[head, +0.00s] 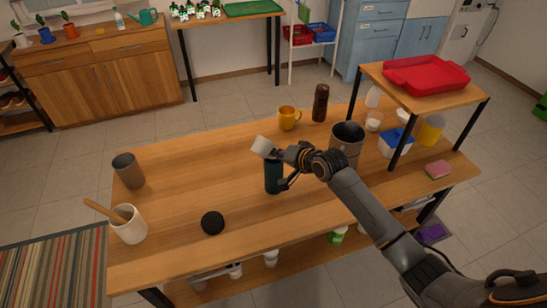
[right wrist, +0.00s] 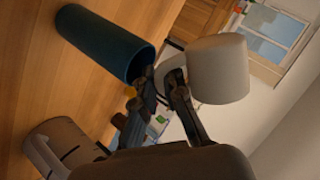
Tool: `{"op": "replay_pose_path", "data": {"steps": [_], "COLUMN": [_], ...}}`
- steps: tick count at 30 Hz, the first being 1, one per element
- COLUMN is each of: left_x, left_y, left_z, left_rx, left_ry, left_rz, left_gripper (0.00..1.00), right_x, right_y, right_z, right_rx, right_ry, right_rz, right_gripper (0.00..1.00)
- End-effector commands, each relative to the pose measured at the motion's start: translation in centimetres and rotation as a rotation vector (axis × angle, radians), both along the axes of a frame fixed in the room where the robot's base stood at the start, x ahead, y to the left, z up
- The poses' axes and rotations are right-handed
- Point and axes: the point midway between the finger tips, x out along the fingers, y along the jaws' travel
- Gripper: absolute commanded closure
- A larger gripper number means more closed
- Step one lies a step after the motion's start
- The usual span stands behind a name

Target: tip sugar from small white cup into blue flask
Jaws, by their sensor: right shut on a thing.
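The small white cup (head: 264,147) is held by my right gripper (head: 279,153), shut on it at the handle side. The cup is above the blue flask (head: 273,176) and looks tilted in the head view. The dark blue flask stands upright on the table, its mouth partly hidden by cup and gripper. In the right wrist view the cup (right wrist: 218,68) is close beyond the mouth of the flask (right wrist: 105,42), with my fingers (right wrist: 165,88) beside it. The inside of the cup and any sugar are hidden. My left gripper is out of view.
A black lid (head: 212,223) lies left of the flask on the wooden table (head: 200,180). A yellow mug (head: 289,118), a brown bottle (head: 320,103) and a grey pot (head: 347,140) stand behind and right. A raised shelf with a red tray (head: 426,75) is at right.

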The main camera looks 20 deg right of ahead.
Motion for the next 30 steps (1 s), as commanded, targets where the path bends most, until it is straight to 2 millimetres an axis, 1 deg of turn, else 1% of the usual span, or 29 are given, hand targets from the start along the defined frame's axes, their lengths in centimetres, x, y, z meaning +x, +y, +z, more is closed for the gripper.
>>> {"op": "replay_pose_path", "data": {"steps": [30], "left_x": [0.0], "left_y": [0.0], "left_z": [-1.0], "left_rx": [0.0], "left_ry": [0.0], "left_rz": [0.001], "left_gripper": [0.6], "right_x": [-0.2], "right_y": [0.2], "right_z": [0.1], "right_rx": [0.114], "right_ry": [0.076], "right_rz": [0.002], "right_gripper": [1.0]}}
